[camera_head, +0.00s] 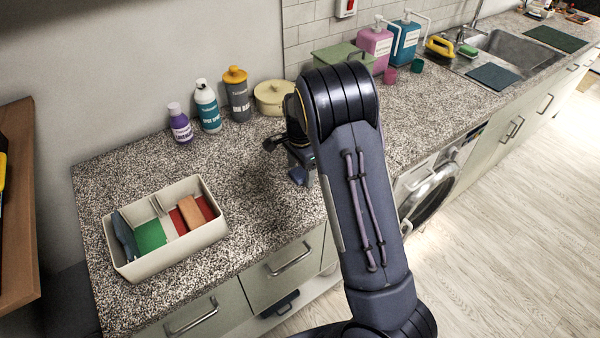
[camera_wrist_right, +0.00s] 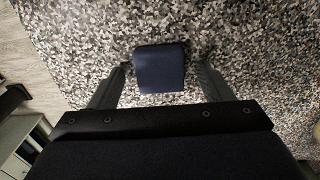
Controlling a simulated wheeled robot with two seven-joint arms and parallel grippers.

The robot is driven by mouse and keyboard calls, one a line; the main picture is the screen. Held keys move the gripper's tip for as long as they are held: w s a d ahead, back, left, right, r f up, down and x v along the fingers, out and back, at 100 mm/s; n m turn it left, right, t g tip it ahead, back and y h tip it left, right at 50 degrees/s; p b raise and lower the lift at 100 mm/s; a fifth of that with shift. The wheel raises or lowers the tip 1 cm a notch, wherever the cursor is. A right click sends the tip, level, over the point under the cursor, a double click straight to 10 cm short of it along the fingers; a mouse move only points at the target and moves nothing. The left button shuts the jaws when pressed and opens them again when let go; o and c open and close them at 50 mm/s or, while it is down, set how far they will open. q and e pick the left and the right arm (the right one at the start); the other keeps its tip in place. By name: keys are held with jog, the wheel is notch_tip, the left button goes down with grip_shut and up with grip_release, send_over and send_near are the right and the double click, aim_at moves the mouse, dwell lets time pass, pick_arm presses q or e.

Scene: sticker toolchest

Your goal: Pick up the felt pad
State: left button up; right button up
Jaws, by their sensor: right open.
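The felt pad, by its look the small dark blue block (camera_wrist_right: 160,68), lies on the speckled counter. It shows in the right wrist view between my right gripper's two fingers (camera_wrist_right: 162,75). A narrow gap separates it from each finger, and the gripper is open. In the head view the pad (camera_head: 299,175) shows just below my right gripper (camera_head: 290,155), near the counter's front edge. My arm hides part of this area. My left gripper is not in view.
A cream divided tray (camera_head: 172,257) with green and red compartments, a brown block and a blue-grey tool stands at the left. The counter (camera_head: 250,205) between tray and gripper is clear.

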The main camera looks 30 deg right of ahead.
aim_at(300, 173)
jog(key=shift+f, duration=0.1)
jog(key=shift+c, duration=0.3)
jog(key=c, duration=1)
jog(key=shift+r, duration=0.55)
notch_tip(300, 173, up, 2)
jog(key=shift+s+a+r, duration=0.1)
jog(key=shift+r, duration=0.15)
jog(key=s+a+r, duration=0.2)
jog(key=s+r, duration=0.1)
jog(key=s, duration=0.1)
jog(key=s+a+r+b, duration=0.1)
jog(key=s+a+r, duration=0.1)
jog(key=s+r, duration=0.1)
jog(key=s+a+r+b, duration=0.1)
jog(key=s+a+r, duration=0.1)
jog(key=s, duration=0.3)
jog(key=shift+s+r, duration=0.25)
jog(key=shift+r, duration=0.45)
